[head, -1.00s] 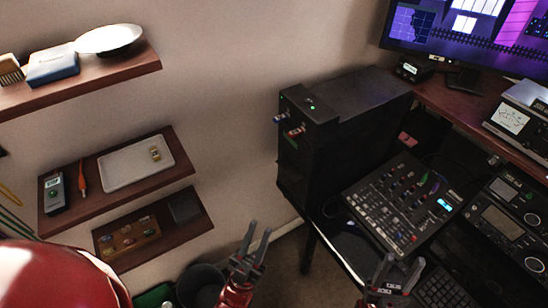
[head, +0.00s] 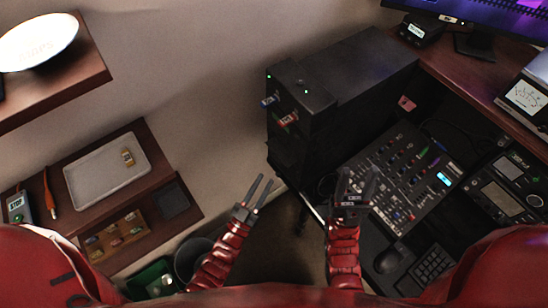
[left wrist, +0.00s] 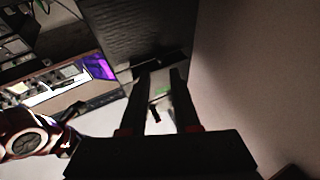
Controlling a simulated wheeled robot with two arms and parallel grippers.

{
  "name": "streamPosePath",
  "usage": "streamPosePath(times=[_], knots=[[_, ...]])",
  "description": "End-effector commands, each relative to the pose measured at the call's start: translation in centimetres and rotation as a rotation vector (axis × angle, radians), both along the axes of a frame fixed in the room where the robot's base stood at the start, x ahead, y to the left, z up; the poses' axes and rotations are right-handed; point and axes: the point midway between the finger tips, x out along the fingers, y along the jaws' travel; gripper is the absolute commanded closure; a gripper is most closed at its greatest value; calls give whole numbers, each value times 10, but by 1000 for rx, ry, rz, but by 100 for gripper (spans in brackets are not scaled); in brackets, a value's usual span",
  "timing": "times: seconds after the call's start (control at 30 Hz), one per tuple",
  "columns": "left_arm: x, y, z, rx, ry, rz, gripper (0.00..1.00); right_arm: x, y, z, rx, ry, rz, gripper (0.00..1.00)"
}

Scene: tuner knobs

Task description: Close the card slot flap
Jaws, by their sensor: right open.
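The black tower case (head: 345,75) stands against the wall beside the desk; it also shows in the left wrist view (left wrist: 135,35). Two small coloured pieces, one blue and white (head: 270,100) and one red and green (head: 288,119), stick out of its front near the top. I cannot make out a card slot flap clearly or tell its position. My left gripper (head: 265,180) is open and empty, below and in front of the tower's front; its fingers also show in the left wrist view (left wrist: 159,75). My right gripper (head: 356,172) is open and empty, in front of the mixer.
The mixer (head: 397,170), a mouse (head: 390,259) and a keypad (head: 433,263) lie to the right. Wall shelves at left hold a grey tray (head: 107,172) and small items. A dark bin (head: 192,260) stands on the floor below. The space left of the tower is clear.

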Motion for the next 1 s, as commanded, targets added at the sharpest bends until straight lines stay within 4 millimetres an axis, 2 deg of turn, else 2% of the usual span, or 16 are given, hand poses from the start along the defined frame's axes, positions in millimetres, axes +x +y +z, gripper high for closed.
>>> streamPosePath(times=[0.03, 0.1, 0.3, 0.5, 0.77, 0.93, 1.0], knots=[[11, -7, 10, -1, -2, 0, 70, 0, 0, 9, 0, 0, 0, 50], [23, -14, 16, -2, -1, 0, 70, 0, 0, 15, 0, 0, 0, 50], [48, -29, 25, 1, 2, 1, 70, 0, 0, 25, 0, 0, 0, 50], [59, -36, 29, 0, 0, 1, 70, 0, 0, 27, 0, 0, 0, 50], [59, -36, 28, 0, 1, 1, 70, 0, 0, 27, 0, 0, 0, 50], [59, -36, 28, 0, 1, 1, 99, 0, 0, 27, 0, 0, 0, 50], [59, -36, 28, 0, 1, 1, 100, 0, 0, 27, 0, 0, 0, 50]])
